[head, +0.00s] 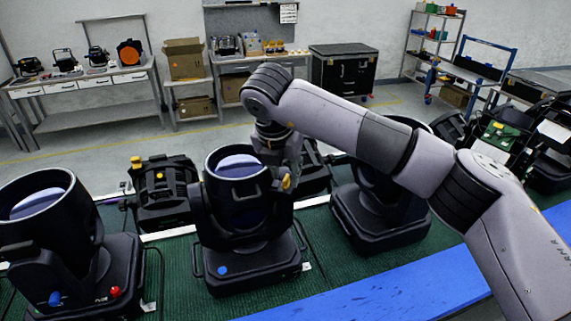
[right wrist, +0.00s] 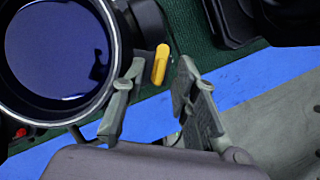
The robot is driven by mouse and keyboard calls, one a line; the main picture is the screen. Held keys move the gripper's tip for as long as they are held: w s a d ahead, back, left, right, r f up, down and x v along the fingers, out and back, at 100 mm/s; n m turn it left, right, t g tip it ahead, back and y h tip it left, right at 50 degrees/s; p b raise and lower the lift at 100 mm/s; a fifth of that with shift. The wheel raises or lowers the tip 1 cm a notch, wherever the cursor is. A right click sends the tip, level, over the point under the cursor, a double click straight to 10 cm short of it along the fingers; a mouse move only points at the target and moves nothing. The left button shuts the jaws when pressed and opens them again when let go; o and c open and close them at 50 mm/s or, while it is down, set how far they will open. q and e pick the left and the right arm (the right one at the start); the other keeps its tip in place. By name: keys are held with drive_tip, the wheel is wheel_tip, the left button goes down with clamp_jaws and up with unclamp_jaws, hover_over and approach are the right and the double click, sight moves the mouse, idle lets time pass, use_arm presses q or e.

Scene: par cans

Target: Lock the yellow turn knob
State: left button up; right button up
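The yellow turn knob (head: 286,182) sits on the upper right side of the middle black stage light (head: 245,255). In the right wrist view the yellow knob (right wrist: 160,64) stands out beside the light's round blue lens (right wrist: 60,50). My right gripper (right wrist: 160,76) is open, with one finger on each side of the knob's lower end. A gap shows at least on the right finger's side; whether the left finger touches the knob I cannot tell. In the head view my right arm reaches over the light and its fingers are mostly hidden. My left gripper is not in view.
Similar lights stand to the left (head: 50,230) and right (head: 380,215) on the green mat (head: 180,270). A smaller black lamp (head: 163,190) with a yellow knob stands behind. A blue strip (head: 370,295) runs along the front. Workbenches and shelves line the far wall.

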drive_tip(key=shift+w+f, duration=0.15)
drive_tip(key=shift+f, duration=0.3)
clamp_jaws()
idle(0.3)
